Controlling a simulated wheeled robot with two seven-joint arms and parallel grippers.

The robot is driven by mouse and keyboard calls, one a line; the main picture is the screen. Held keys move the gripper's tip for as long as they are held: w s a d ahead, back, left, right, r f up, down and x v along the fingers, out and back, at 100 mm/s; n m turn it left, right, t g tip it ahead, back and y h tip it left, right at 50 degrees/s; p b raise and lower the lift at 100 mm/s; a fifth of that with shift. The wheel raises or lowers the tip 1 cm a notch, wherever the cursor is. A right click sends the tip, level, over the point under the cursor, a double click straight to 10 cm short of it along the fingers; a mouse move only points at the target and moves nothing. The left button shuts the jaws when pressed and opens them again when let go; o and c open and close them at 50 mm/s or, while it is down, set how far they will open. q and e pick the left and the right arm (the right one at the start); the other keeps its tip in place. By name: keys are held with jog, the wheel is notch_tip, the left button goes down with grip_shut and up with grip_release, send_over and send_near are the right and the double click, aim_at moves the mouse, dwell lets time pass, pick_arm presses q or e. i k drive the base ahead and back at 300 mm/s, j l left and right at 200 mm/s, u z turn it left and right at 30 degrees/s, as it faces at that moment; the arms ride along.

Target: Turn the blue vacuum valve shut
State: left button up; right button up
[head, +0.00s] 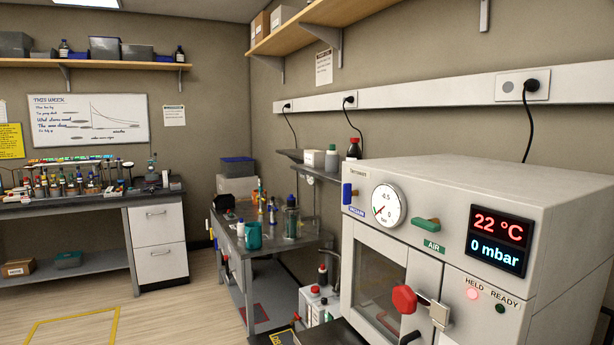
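The blue valve handle (347,194) is on the front of a white vacuum oven (470,200), at its upper left. The blue lever stands upright, above and beside a blue label. To its right are a round pressure gauge (389,205) with its needle near the zero end, and a green handle (425,224) lying roughly crosswise above a green AIR label. The display (498,241) reads 22 °C and 0 mbar. Neither of my grippers is in view.
The oven door (378,280) with its red knob (404,299) looks closed. A red lamp (472,293) by HELD looks lit. A side bench (280,239) with bottles and cups stands left of the oven. Open floor (180,310) lies at the lower left.

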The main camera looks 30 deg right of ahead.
aim_at(348, 193)
jog(key=i+z, duration=0.3)
jog(key=i, duration=0.15)
jog(key=i+j+z, duration=0.25)
jog(key=i, duration=0.2)
jog(key=i+j+z, duration=0.3)
jog(key=i+l, duration=0.05)
jog(key=i, duration=0.05)
